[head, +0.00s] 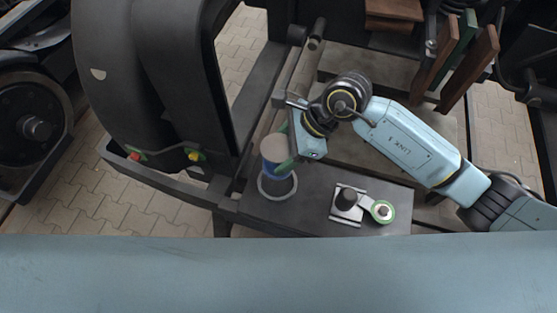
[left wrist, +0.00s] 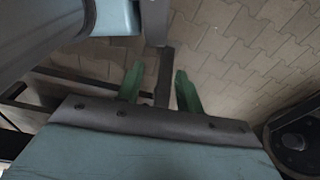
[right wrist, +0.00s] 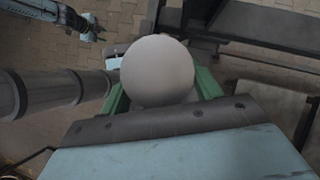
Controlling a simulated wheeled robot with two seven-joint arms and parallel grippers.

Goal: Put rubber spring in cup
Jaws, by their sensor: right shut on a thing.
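The rubber spring (head: 271,170) is a blue cylinder with a pale grey round top, upright in the head view. Its round grey top (right wrist: 157,70) fills the middle of the right wrist view. My right gripper (head: 284,153) has its green fingers shut on the spring from the right side. The cup (head: 277,195) is a grey ring on the dark bench top, directly below the spring. The spring's lower end overlaps the ring; I cannot tell whether it is inside or just above. My left gripper (left wrist: 160,92) is open and empty above paved floor, seen only in its wrist view.
The dark bench top (head: 310,212) carries a metal bracket (head: 347,203) with a green-ringed link (head: 382,211) right of the cup. A large dark curved housing (head: 140,80) stands left. Red and yellow knobs (head: 193,155) sit on a rail. Wooden and green boards (head: 470,65) stand back right.

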